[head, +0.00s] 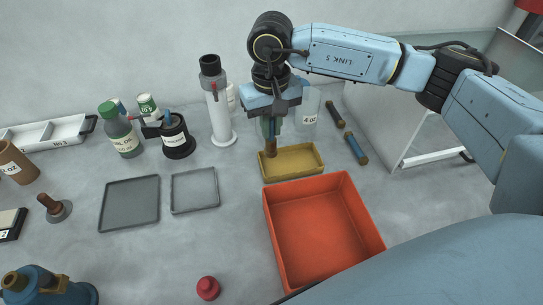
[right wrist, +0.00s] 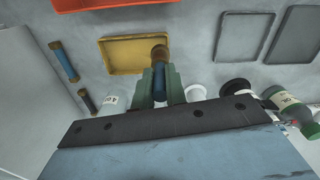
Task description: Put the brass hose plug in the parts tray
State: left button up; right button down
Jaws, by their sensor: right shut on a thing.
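My right gripper (head: 271,128) is shut on the hose plug (head: 271,147), which has a brown, brass-like end. In the right wrist view the gripper (right wrist: 160,88) has its two green fingers on either side of the plug's blue part, and the brown end (right wrist: 160,52) points away from the fingers. The plug hangs upright over the left part of a shallow yellow tray (head: 305,160), which also shows in the right wrist view (right wrist: 120,55). I cannot tell whether its tip touches the tray floor. No label shows on the tray. My left gripper is not in view.
A red-orange bin (head: 318,232) stands in front of the yellow tray. Two grey trays (head: 130,204) (head: 195,190) lie to the left. A white column (head: 217,115) and bottles (head: 122,133) stand behind.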

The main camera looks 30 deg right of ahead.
jog(key=w+d+m+p, duration=0.2)
jog(key=d+m, duration=0.1)
jog(key=d, duration=0.4)
jog(key=shift+w+d+f+p, duration=0.1)
jog(key=shift+w+f+p, duration=0.05)
jog(key=shift+f, duration=2.6)
jog(key=shift+w+d+f+p, duration=0.1)
jog(key=shift+f+p, duration=0.05)
jog(key=shift+f, duration=2.55)
jog(key=shift+f+b, duration=0.2)
jog(key=shift+b, duration=0.1)
jog(key=c, duration=1.4)
grip_release()
jog(key=shift+c, duration=0.2)
jog(key=shift+r, duration=0.15)
